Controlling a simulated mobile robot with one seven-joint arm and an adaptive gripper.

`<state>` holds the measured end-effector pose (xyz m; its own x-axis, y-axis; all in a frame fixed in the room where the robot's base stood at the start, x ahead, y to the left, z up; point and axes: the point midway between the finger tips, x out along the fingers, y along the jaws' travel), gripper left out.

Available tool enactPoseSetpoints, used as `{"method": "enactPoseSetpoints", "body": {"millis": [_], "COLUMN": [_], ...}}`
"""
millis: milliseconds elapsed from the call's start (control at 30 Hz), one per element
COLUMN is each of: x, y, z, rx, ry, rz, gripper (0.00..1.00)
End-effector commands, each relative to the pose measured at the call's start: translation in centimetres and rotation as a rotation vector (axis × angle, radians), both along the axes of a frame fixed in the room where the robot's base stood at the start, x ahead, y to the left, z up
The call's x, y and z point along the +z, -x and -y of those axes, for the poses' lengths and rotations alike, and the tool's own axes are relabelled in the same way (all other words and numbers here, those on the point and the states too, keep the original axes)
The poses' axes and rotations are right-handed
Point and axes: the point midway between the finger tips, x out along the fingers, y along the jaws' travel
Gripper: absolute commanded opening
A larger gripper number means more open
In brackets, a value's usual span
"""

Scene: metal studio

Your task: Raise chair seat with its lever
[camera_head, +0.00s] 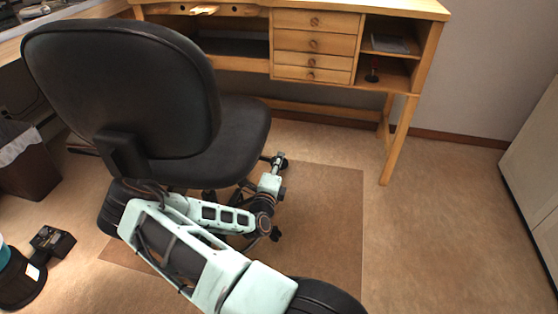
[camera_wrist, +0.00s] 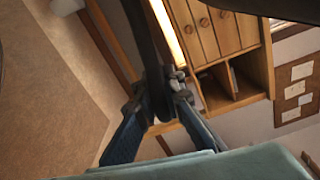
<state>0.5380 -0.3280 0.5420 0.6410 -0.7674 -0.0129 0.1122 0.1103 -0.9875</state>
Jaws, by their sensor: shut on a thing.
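The black office chair shows in the head view, with its backrest (camera_head: 120,90) toward me and its seat (camera_head: 232,135) behind that. My gripper (camera_head: 279,158) is at the right side of the seat, near its edge. In the wrist view, the two fingers of my gripper (camera_wrist: 168,95) are shut on a dark, thin bar, which appears to be the chair's lever (camera_wrist: 148,45). The bar runs from the top of the picture down between the fingertips. In the head view the lever is too small and hidden to make out clearly.
A wooden workbench (camera_head: 315,45) with drawers stands behind the chair. A brown mat (camera_head: 325,215) lies under the chair. A dark bin (camera_head: 25,165) and a black device (camera_head: 52,242) are at left. A pale cabinet (camera_head: 530,160) stands at right. The floor between is clear.

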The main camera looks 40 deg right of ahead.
Motion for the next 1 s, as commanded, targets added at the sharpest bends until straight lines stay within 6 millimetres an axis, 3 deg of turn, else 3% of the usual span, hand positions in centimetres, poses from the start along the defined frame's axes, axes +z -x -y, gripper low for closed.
{"method": "enactPoseSetpoints", "body": {"millis": [300, 800, 833, 1000], "x": [2.6, 2.7, 2.7, 2.8], "y": [0.1, 0.0, 0.0, 0.0], "z": [0.0, 0.0, 0.0, 0.0], "rx": [0.002, 0.003, 0.003, 0.002], "ry": [0.067, 0.091, 0.091, 0.09], "rz": [-0.077, -0.102, -0.102, -0.1], "gripper": [0.0, 0.0, 0.11, 0.28]}}
